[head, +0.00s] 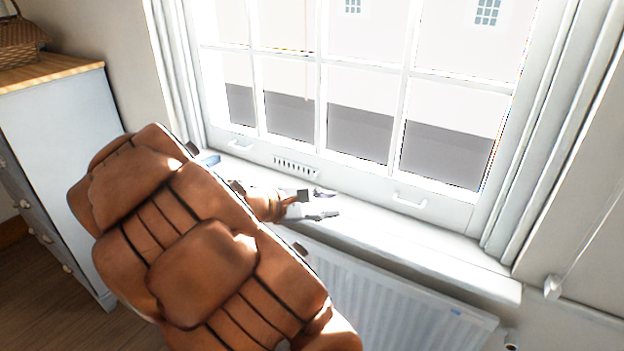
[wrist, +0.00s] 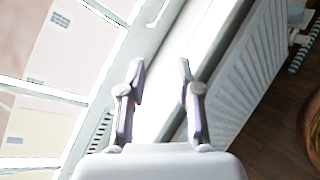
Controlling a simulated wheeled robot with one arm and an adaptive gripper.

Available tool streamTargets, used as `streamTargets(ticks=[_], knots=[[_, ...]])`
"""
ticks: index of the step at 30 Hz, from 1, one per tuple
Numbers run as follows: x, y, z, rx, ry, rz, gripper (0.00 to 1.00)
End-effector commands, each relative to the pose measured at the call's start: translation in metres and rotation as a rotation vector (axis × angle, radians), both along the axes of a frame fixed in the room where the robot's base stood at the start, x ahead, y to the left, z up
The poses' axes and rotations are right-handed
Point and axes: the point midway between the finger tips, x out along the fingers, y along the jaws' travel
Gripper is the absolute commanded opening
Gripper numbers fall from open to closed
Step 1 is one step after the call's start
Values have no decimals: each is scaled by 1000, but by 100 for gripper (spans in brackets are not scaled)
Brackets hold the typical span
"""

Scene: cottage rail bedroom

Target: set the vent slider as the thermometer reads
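The slotted vent (head: 295,167) is set in the white bottom rail of the window. It also shows in the wrist view (wrist: 101,131), at the left beside my gripper. Its slider position is too small to tell. My gripper (head: 334,204) is over the sill, to the right of the vent and nearer the room. In the wrist view my gripper (wrist: 161,66) has its two fingers apart with nothing between them. A small blue thing (head: 210,160) lies at the sill's left end, partly behind my arm; I cannot tell what it is. No thermometer reading can be made out.
The white sill (head: 430,245) is clear to the right. A ribbed radiator (head: 390,305) is below it. Sash handles (head: 409,202) stick out from the rail. A grey drawer chest (head: 60,130) with a wicker basket (head: 20,42) stands at the left.

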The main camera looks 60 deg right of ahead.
Motion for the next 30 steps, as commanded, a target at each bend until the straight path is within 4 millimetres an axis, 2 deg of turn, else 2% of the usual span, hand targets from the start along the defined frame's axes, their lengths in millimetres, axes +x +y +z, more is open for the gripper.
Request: streamTargets(ticks=[3, 8, 11, 15, 22, 25, 30], knots=[[23, -34, 0, -61, 143, 81, 33], [62, -72, -8, -119, 331, 214, 33], [89, -92, -22, -140, 448, 304, 33], [124, -114, -51, -151, 601, 430, 33], [162, -129, -97, -139, 760, 585, 33], [170, -131, -107, -137, 788, 617, 33], [173, -138, -110, -135, 799, 629, 33]])
